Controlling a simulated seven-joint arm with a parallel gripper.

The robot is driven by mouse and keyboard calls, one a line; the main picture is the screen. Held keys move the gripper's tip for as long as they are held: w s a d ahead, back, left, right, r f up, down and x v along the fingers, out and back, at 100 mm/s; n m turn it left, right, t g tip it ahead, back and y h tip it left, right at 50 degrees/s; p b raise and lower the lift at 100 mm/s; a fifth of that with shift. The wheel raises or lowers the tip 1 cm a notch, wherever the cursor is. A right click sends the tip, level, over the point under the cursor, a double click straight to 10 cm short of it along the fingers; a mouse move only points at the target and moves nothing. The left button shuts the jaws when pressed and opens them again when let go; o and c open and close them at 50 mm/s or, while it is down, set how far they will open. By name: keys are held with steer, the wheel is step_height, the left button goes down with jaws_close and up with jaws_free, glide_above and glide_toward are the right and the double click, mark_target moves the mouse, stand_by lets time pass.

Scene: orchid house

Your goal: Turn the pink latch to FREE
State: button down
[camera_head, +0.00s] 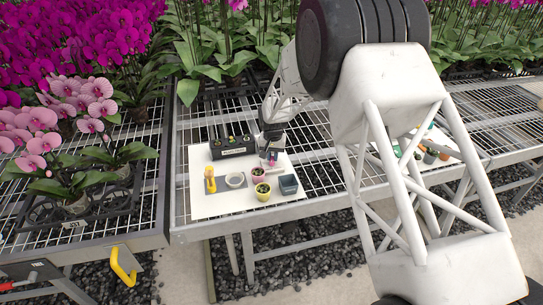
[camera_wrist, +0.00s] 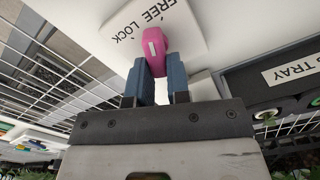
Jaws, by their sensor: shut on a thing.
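The pink latch (camera_wrist: 158,50) is in the wrist view, on a white plate (camera_wrist: 190,38) lettered FREE and LOCK. It has a pale mark on its face. My gripper (camera_wrist: 158,82) is shut on the latch, with one blue-grey finger on each side. In the head view my gripper (camera_head: 271,149) is at the back right of the white board (camera_head: 215,208); the latch is mostly hidden or too small there.
A black tray (camera_head: 233,151) with small items stands left of my gripper. In front are a pink pot (camera_head: 257,176), a yellow pot (camera_head: 263,194), a dark box (camera_head: 289,185), a white dish (camera_head: 236,181) and a yellow object (camera_head: 210,180). Orchids crowd the left bench.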

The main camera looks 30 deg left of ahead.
steer(key=shift+d+m, duration=0.15)
steer(key=shift+m, duration=0.95)
steer(key=shift+d+m, duration=0.15)
steer(key=shift+m, duration=0.95)
steer(key=c, duration=1.1)
jaws_free()
steer(key=shift+r, duration=0.1)
steer(key=shift+r, duration=3.85)
steer(key=shift+d, duration=0.1)
